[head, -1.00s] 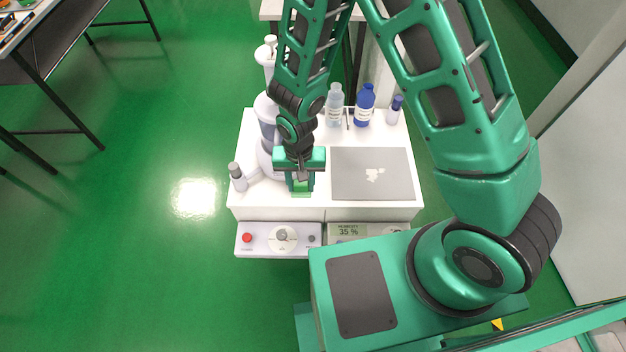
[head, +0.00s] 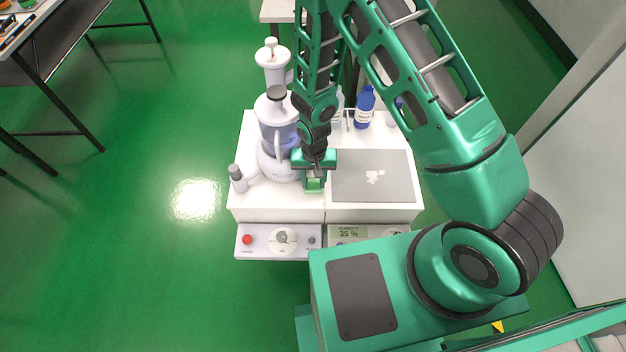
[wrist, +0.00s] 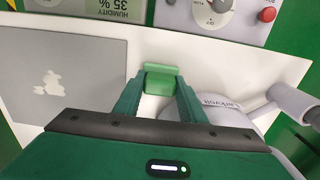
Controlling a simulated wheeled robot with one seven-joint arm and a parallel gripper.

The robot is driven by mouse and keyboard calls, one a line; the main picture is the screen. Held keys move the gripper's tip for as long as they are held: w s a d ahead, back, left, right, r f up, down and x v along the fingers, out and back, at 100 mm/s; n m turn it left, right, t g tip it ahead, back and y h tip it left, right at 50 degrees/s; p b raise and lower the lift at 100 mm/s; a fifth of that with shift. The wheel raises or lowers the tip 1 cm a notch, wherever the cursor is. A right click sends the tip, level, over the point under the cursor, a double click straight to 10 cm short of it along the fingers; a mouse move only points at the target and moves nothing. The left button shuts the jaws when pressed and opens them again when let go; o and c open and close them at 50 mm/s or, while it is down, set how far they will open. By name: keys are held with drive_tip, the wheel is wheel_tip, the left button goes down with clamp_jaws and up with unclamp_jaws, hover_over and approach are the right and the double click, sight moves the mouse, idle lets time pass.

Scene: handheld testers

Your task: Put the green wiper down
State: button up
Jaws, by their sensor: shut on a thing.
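The green wiper (head: 314,185) is a small light-green block just below my gripper (head: 314,175) in the head view, over the front middle of the white worktop (head: 280,206). In the wrist view the wiper (wrist: 160,78) sits across the tips of the two fingers of my gripper (wrist: 159,94). The gripper is shut on it, pointing down. Much of the wiper is hidden by the fingers in the head view. I cannot tell whether it touches the worktop.
A grey panel with a pale patch (head: 345,190) lies right of the gripper. A blue bottle (head: 364,108) stands at the back. Control panels (head: 280,240) line the front.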

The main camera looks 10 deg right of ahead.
sight(314, 180)
drive_tip(key=o, duration=1.1)
wheel_tip(314, 180, up, 12)
drive_tip(key=shift+r, duration=0.1)
